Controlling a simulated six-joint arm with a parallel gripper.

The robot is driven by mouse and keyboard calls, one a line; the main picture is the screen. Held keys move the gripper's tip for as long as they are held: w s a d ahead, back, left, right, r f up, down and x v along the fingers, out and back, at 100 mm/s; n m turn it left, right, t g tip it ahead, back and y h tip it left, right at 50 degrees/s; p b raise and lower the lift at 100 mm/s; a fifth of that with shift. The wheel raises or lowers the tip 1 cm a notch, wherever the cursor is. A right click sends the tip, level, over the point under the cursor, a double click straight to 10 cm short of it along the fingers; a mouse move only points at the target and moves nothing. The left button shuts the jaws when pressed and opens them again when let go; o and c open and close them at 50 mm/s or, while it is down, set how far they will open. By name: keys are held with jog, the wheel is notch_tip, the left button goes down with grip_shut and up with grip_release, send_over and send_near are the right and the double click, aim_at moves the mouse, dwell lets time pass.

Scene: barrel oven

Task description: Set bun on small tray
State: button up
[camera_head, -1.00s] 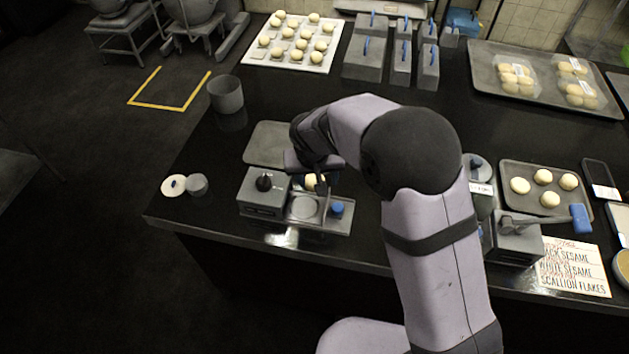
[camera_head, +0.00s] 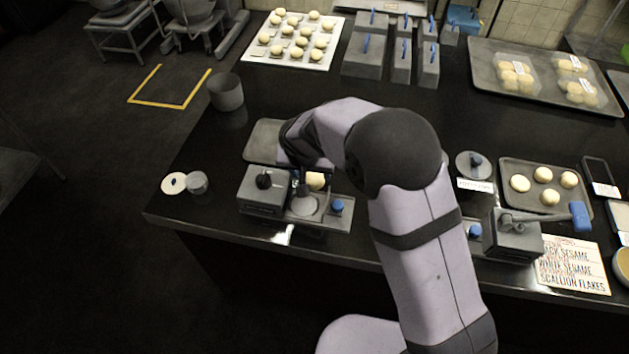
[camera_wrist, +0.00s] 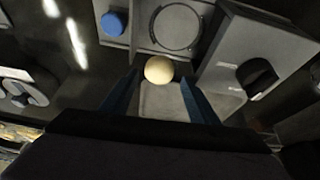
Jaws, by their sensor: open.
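A pale round bun (camera_head: 315,181) shows at the back of the grey press-like device, just right of my gripper (camera_head: 302,184). In the wrist view the bun (camera_wrist: 159,69) appears between my open fingertips (camera_wrist: 160,78), with a gap on each side. A small grey tray (camera_head: 266,140) lies behind the device, partly hidden by my arm. A flat grey surface (camera_wrist: 165,102), which looks like this tray, shows below the bun in the wrist view. I cannot tell whether the bun touches it.
The device (camera_head: 264,190) has a black knob, a round plate (camera_head: 304,206) and a blue knob (camera_head: 337,206). A grey cup (camera_head: 226,92) stands at the left edge. A tray of buns (camera_head: 545,199) and a handled device (camera_head: 513,236) are at right.

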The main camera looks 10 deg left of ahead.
aim_at(313, 178)
jog(key=b+x, duration=0.1)
jog(key=x, duration=0.4)
jog(key=shift+w+f+b, duration=0.15)
jog(key=shift+f+b, duration=0.15)
jog(key=shift+f, duration=0.05)
jog(key=c, duration=0.9)
jog(key=shift+c, duration=0.2)
notch_tip(313, 178, up, 10)
jog(key=shift+r+b, duration=0.1)
jog(key=shift+b, duration=1.05)
jog(key=shift+d, duration=0.1)
jog(key=s+d+f, duration=0.1)
jog(key=s+d, duration=0.2)
jog(key=d, duration=1.1)
jog(key=s+d+f, duration=0.2)
jog(key=s+d, duration=0.1)
jog(key=d, duration=1.1)
jog(key=shift+s+f+m, duration=0.2)
jog(key=shift+m, duration=0.1)
